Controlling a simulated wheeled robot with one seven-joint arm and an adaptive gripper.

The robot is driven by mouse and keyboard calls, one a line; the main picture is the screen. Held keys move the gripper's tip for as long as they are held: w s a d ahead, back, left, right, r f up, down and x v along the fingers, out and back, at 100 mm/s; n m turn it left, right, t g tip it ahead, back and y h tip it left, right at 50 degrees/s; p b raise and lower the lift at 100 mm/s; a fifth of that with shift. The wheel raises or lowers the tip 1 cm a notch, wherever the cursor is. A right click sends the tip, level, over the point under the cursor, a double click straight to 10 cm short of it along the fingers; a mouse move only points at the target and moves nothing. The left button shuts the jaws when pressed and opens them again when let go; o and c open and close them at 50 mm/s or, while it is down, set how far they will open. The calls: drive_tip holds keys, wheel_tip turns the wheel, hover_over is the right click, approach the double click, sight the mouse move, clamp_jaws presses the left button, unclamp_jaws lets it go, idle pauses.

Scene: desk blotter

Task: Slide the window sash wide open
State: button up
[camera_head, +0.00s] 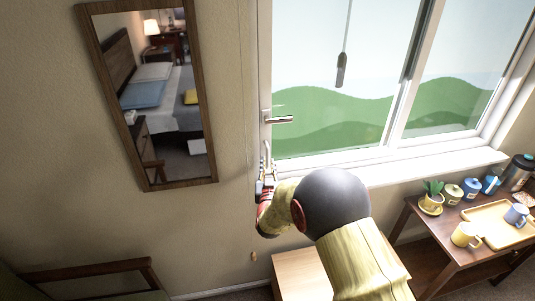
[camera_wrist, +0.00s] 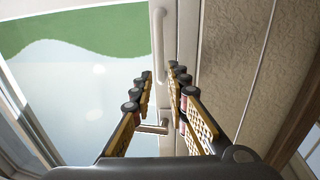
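The window sash (camera_head: 325,120) is a white-framed pane in front of me, with green hills behind the glass. A silver lever handle (camera_head: 280,120) sticks out from its left stile, and a pale upright pull handle (camera_head: 267,152) sits below it. In the wrist view the upright handle (camera_wrist: 158,45) lies just beyond the fingertips and the lever (camera_wrist: 152,128) shows between the fingers. My gripper (camera_head: 267,173) is at the sash's lower left, below the lever. Its fingers (camera_wrist: 161,75) are apart with nothing gripped. Whether a finger touches either handle cannot be told.
A framed mirror (camera_head: 140,100) hangs on the wall at left. A dark weight (camera_head: 341,70) hangs before the glass. A wooden table (camera_head: 417,222) at right holds mugs, jars, a tray and a plant. A light wooden cabinet (camera_head: 298,272) stands below my arm.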

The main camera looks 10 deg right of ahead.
sight(268, 155)
drive_tip(key=w, duration=0.3)
drive_tip(key=w+d+b, duration=0.1)
drive_tip(key=w, duration=0.3)
drive_tip(key=shift+w+d+f, duration=0.1)
drive_tip(key=shift+d, duration=0.1)
drive_tip(key=shift+c, duration=0.3)
clamp_jaws()
